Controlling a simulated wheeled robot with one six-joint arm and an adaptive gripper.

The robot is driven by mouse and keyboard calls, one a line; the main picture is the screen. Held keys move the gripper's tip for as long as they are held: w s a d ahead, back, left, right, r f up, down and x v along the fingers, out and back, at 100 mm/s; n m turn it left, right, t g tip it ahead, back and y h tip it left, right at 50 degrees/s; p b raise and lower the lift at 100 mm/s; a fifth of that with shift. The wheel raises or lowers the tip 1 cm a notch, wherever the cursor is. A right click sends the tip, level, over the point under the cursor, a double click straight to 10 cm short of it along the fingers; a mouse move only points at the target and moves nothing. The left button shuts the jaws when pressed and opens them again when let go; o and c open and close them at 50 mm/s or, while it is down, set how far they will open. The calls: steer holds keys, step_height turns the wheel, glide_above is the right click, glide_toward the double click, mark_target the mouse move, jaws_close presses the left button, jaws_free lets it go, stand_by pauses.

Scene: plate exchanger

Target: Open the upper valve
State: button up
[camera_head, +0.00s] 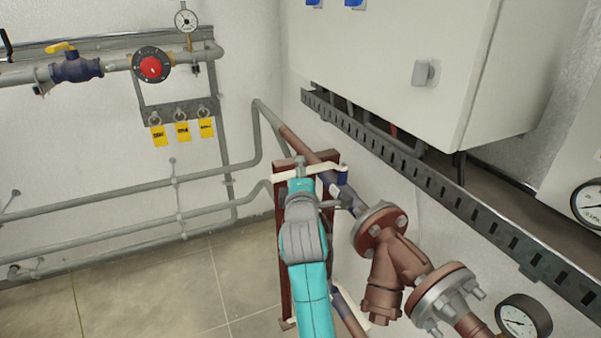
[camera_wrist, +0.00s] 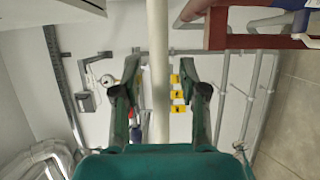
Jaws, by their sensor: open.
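The upper valve shows as a dark blue fitting (camera_head: 344,193) on the upper pipe by the exchanger's dark red frame. A cream, bar-like handle (camera_head: 325,168) reaches left from it, partly hidden behind my gripper. My teal arm comes up from below in the head view, with my gripper (camera_head: 302,186) at the bar. In the wrist view the two dark fingers of my gripper (camera_wrist: 163,95) stand wide apart. A pale bar (camera_wrist: 157,50), seemingly the handle, runs between them, with a gap on each side. I cannot tell its depth relative to the fingertips.
A brown flanged fitting (camera_head: 396,258) and a gauge (camera_head: 523,320) are at lower right. A lower blue valve (camera_head: 338,294) is partly hidden by my arm. A white cabinet (camera_head: 390,65) overhangs a slotted rail (camera_head: 440,185). Floor at left is free.

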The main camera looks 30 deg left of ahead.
jaws_close()
steer(key=shift+s+d+f+n+g+y, duration=0.1)
steer(key=shift+s+d+n+g+y, duration=0.15)
steer(key=shift+d+n+y, duration=0.2)
steer(key=shift+s+d+n+g+y, duration=0.25)
steer(key=shift+d+n+g+y, duration=0.3)
steer(key=shift+y, duration=0.2)
steer(key=shift+s+d+n+g+y, duration=0.25)
steer(key=shift+d+n+g+y, duration=0.2)
steer(key=shift+g+y, duration=0.2)
jaws_free()
